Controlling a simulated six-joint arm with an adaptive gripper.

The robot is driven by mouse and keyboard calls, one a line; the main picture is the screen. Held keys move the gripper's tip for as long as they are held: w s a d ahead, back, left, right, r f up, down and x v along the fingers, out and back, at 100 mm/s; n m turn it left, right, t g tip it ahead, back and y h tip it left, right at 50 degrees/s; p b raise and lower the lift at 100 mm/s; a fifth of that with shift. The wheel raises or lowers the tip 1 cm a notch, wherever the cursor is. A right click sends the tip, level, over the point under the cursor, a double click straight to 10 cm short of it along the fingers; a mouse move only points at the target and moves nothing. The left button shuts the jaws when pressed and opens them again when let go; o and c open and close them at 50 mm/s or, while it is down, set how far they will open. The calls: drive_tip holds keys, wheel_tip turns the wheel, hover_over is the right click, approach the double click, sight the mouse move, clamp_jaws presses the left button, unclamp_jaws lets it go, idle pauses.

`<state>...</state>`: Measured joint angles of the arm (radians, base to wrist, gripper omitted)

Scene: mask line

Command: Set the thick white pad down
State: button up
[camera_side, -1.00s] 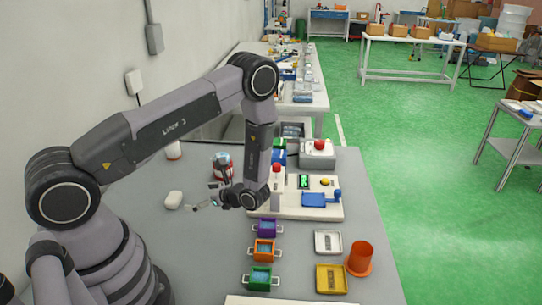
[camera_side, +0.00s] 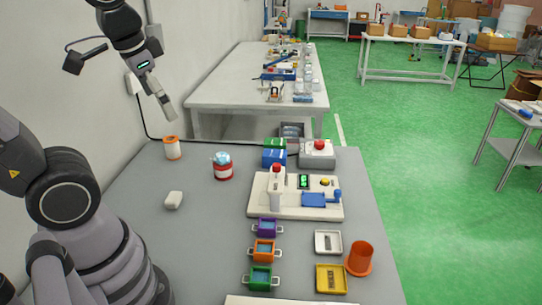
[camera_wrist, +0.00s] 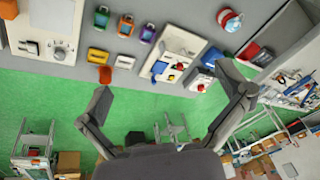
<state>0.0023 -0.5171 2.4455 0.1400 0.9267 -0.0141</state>
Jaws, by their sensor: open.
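A thick white pad (camera_side: 173,200), a small rounded block, lies on the grey table at the left in the side view, apart from other things. I cannot pick it out in the wrist view. My gripper (camera_side: 166,107) is raised high at the upper left in the side view, well above the table and away from the pad. In the wrist view my gripper (camera_wrist: 165,80) has its two fingers spread wide with nothing between them.
A white machine (camera_side: 260,205) fills the table's middle. Purple, orange and green bins (camera_side: 264,251), trays (camera_side: 330,279) and an orange cup (camera_side: 360,259) stand in front.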

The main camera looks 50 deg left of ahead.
drive_tip(key=s+d+r+t, duration=0.1)
drive_tip(key=s+d+r+t+h, duration=0.1)
drive_tip(key=shift+s+n, duration=0.3)
drive_tip(key=shift+s, duration=0.05)
